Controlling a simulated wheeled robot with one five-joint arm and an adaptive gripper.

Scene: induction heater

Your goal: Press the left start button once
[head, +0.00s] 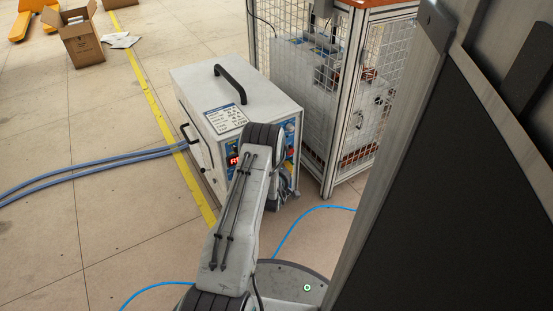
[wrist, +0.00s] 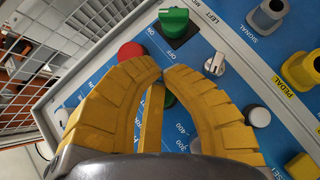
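The induction heater (head: 204,88) is a pale grey box with a black top handle, its front partly hidden behind my arm in the head view. Its blue control panel (wrist: 222,100) fills much of the wrist view. My gripper (wrist: 162,68) is in front of the panel, its yellow fingers curving together with their tips nearly meeting and nothing seen held. A green part (wrist: 169,99) shows between the fingers, mostly hidden; I cannot tell whether it is the left start button. A red button (wrist: 131,51) lies just beyond the left finger. Contact with the panel cannot be told.
A green rotary knob (wrist: 174,22), a silver knob (wrist: 215,64) and a white button (wrist: 257,115) surround the fingers. A wire-mesh cage (head: 382,105) stands close at the right of the heater. Blue hoses (head: 90,167) cross the floor at left.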

